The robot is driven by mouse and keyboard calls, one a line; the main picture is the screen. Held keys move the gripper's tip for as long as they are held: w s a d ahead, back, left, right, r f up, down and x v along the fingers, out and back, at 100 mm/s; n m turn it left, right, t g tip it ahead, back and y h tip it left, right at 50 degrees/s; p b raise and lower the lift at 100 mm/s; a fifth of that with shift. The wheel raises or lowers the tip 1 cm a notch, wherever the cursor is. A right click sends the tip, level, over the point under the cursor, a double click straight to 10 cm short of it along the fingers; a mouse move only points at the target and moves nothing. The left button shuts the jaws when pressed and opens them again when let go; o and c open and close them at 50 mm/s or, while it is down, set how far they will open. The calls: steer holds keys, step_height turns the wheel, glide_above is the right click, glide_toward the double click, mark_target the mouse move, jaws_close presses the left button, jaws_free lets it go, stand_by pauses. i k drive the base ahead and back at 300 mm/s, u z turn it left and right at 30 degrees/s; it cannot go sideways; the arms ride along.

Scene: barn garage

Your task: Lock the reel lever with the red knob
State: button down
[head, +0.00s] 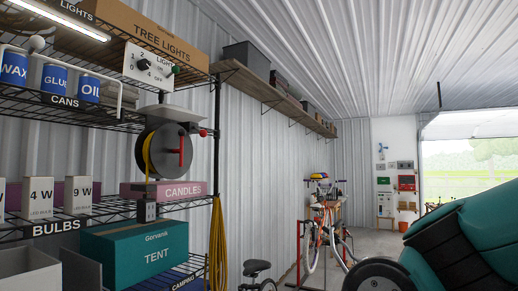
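A dark round reel (163,163) wound with a yellow cord hangs under a grey bracket (166,112) at the right end of the wire shelving. A small red knob (203,133) shows at the reel's upper right, beside the black shelf post. The lever arm behind it is too small to make out, so I cannot tell its position. A separate upright red bar (181,151) stands on the reel's face. My gripper is not in view.
A white light-switch box (150,66) with a green-tipped lever is above the reel. A pink CANDLES box (171,190) and green TENT box (135,252) are below. Yellow cord (218,245) hangs at the right post. A bicycle (325,235) and teal-and-black object (465,240) stand further right.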

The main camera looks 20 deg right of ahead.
mark_target(203, 134)
steer(key=z, duration=0.3)
steer(key=i, duration=1.35)
steer(key=u, duration=0.65)
